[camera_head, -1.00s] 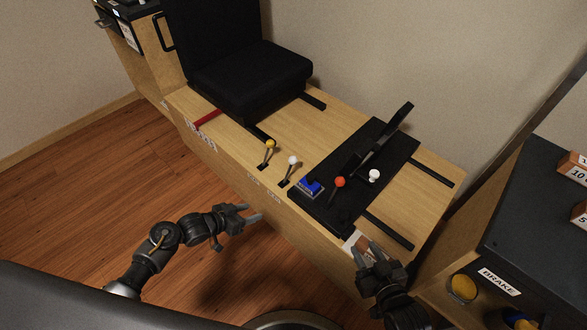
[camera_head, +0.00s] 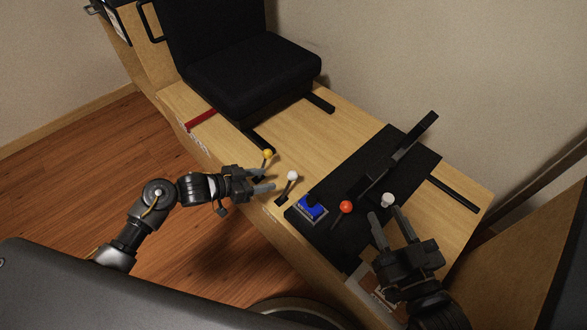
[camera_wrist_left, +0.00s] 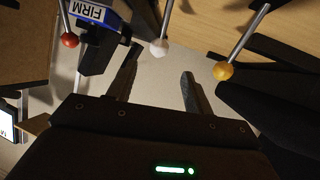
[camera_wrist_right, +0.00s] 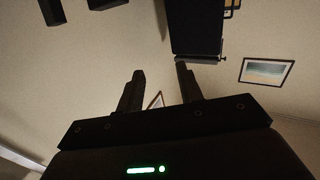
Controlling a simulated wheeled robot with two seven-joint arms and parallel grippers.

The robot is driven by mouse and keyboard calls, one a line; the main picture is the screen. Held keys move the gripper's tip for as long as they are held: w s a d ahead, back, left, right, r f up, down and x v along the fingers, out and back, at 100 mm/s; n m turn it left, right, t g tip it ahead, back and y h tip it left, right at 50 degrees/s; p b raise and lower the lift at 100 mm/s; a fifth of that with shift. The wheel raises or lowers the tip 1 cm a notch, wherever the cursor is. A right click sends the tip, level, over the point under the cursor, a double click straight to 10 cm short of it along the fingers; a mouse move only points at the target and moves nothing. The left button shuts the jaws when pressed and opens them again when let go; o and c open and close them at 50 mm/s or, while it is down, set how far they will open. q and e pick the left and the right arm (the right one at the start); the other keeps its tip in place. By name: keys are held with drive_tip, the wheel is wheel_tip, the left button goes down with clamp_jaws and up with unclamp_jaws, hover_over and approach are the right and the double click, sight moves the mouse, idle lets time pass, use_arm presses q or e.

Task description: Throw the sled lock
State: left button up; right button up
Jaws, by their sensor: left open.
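A yellow-knobbed lever (camera_head: 267,154) and a white-knobbed lever (camera_head: 292,176) stand side by side on the wooden bench. I cannot tell from any readable label which thing is the sled lock. My right gripper (camera_head: 387,216) is open and empty over the black panel.
The black seat (camera_head: 250,75) stands behind.

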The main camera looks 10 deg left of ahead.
sight(288, 176)
use_arm(q)
drive_tip(key=b+x, duration=0.1)
drive_tip(key=x, duration=0.4)
drive_tip(key=shift+s+b, duration=0.1)
drive_tip(key=shift+b, duration=0.25)
drive_tip(key=b+x, duration=0.1)
drive_tip(key=x, duration=0.4)
drive_tip(key=shift+b, duration=0.3)
drive_tip(key=shift+w+d+f, duration=0.15)
drive_tip(key=shift+w+d, duration=0.15)
drive_tip(key=shift+d, duration=0.05)
use_arm(e)
wheel_tip(288, 176, up, 8)
drive_tip(key=s+t+y, duration=0.1)
drive_tip(key=t+y, duration=0.2)
drive_tip(key=t, duration=0.3)
drive_tip(key=shift+s+d+f, duration=0.2)
drive_tip(key=shift+s+d, duration=0.2)
drive_tip(key=shift+d, duration=0.05)
use_arm(q)
clamp_jaws()
